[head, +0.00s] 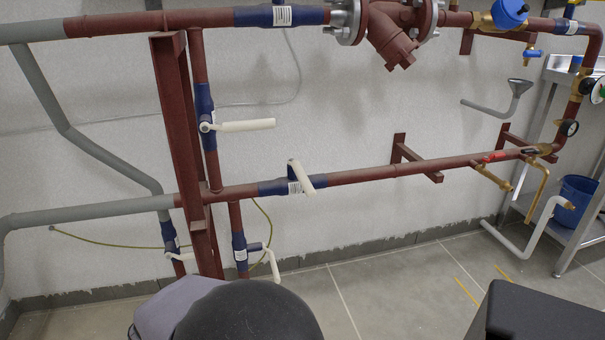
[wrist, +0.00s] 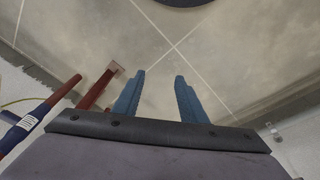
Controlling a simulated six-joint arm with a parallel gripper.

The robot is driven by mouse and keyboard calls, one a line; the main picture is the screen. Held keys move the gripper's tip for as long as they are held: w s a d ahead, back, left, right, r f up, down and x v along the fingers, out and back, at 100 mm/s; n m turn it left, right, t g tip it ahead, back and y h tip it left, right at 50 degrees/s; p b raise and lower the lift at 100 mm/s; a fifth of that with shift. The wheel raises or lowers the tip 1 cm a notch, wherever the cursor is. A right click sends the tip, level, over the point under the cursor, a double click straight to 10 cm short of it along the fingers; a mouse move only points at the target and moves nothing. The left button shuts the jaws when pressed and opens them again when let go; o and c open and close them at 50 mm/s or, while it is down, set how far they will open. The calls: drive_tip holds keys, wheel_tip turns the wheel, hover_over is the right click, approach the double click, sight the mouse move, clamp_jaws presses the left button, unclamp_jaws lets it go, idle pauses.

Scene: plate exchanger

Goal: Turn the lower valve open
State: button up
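Two valves sit low on the pipework in the head view. One lower valve (head: 239,249) is a blue body on a red vertical pipe, with a white lever (head: 273,265) bent downward at its right. The other blue valve (head: 169,237) is on the pipe to the left, with a white lever (head: 183,256) pointing right. I cannot tell which one the task means. My gripper (wrist: 160,75) is open and empty in the wrist view, its two blue fingers apart above the floor. Its fingers do not show in the head view.
Higher up are a valve with a horizontal white lever (head: 248,125) and a mid-pipe valve with a slanted lever (head: 301,177). A red post (head: 180,130) stands beside the lower valves. In the wrist view, a red post (wrist: 98,90) and labelled blue pipe part (wrist: 27,124) are left of the fingers.

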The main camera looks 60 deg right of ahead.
drive_tip(key=w+d+r+m+t+h+p, duration=0.15)
drive_tip(key=d+r, duration=0.25)
drive_tip(key=d, duration=0.5)
drive_tip(key=w+d+r+m+t+h+p, duration=0.1)
drive_tip(key=w+d+r+m+t+h, duration=0.15)
drive_tip(key=d, duration=0.65)
drive_tip(key=w+d+r+m+t+h+p, duration=0.1)
drive_tip(key=d+r+t+h, duration=0.1)
drive_tip(key=d+r, duration=0.5)
drive_tip(key=m+t+h+p, duration=0.3)
drive_tip(key=t+h+p, duration=0.1)
drive_tip(key=h, duration=0.2)
approach(303, 175)
drive_tip(key=shift+w+d+f, duration=0.8)
drive_tip(key=shift+d+f, duration=0.15)
drive_tip(key=shift+d, duration=0.15)
drive_tip(key=shift+a+r+t, duration=0.1)
drive_tip(key=shift+r+t, duration=0.4)
drive_tip(key=shift+b+x, duration=0.65)
drive_tip(key=shift+x, duration=3)
drive_tip(key=shift+f, duration=0.1)
drive_tip(key=shift+s, duration=0.1)
clamp_jaws()
